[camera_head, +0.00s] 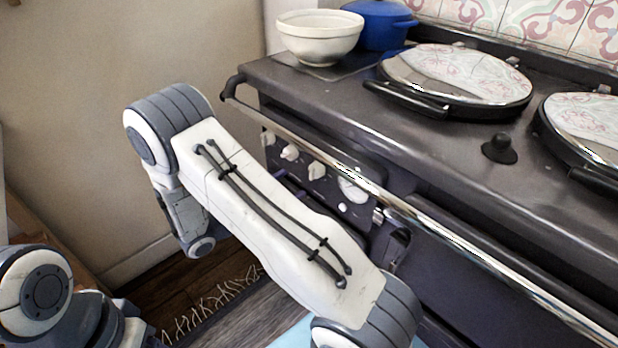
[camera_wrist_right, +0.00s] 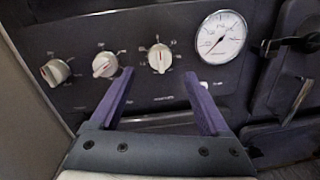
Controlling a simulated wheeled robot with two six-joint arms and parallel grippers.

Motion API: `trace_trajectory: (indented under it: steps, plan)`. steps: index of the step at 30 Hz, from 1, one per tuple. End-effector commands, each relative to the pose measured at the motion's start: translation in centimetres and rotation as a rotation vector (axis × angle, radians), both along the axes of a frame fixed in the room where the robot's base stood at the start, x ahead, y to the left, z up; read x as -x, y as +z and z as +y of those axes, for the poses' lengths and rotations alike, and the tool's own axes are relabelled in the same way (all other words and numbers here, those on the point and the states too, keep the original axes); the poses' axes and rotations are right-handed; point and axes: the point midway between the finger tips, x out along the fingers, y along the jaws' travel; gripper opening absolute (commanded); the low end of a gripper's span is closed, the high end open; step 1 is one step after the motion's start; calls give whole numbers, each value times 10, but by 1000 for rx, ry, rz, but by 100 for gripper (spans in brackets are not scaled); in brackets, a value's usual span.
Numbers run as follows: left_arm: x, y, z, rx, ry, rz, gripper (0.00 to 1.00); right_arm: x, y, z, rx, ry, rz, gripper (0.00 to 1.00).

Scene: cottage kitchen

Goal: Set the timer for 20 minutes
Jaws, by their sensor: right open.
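The stove's dark control panel carries three white knobs and a round white gauge. In the right wrist view they are the left knob (camera_wrist_right: 55,72), the middle knob (camera_wrist_right: 105,64), the right knob (camera_wrist_right: 159,58) and the gauge (camera_wrist_right: 221,37). I cannot read which of these is the timer. My right gripper (camera_wrist_right: 157,76) is open and empty, its two purple fingers pointing at the panel. The right knob appears between and beyond the fingertips, with no clear contact. In the head view my right forearm hides most of this gripper. My left gripper is out of view.
A chrome rail (camera_head: 460,245) runs along the stove front above the panel. Two round lids (camera_head: 465,75) (camera_head: 590,125), a cream bowl (camera_head: 319,40), a blue pot (camera_head: 385,22) and a black knob-like piece (camera_head: 499,150) are on top. A dark latch (camera_wrist_right: 290,95) is right of the gauge.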

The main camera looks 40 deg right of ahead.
Motion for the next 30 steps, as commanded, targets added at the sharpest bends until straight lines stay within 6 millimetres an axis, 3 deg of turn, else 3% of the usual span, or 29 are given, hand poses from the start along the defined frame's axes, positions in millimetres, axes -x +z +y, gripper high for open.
trace_trajectory:
  steps: [3, 10, 15, 23, 24, 30]
  plan:
    - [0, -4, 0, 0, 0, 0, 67, 1, -1, -25, -2, -6, -1, 80]
    - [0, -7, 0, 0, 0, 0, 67, 0, -1, -60, -2, -5, -1, 80]
    - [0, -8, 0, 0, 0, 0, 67, -1, 0, -71, -2, -2, 0, 80]
    - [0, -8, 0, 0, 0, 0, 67, -1, 0, -72, -3, 0, 0, 80]
    - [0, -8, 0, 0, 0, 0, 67, -1, 0, -72, -2, -1, 0, 72]
    - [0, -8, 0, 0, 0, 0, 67, -1, 0, -72, -2, -1, -1, 0]
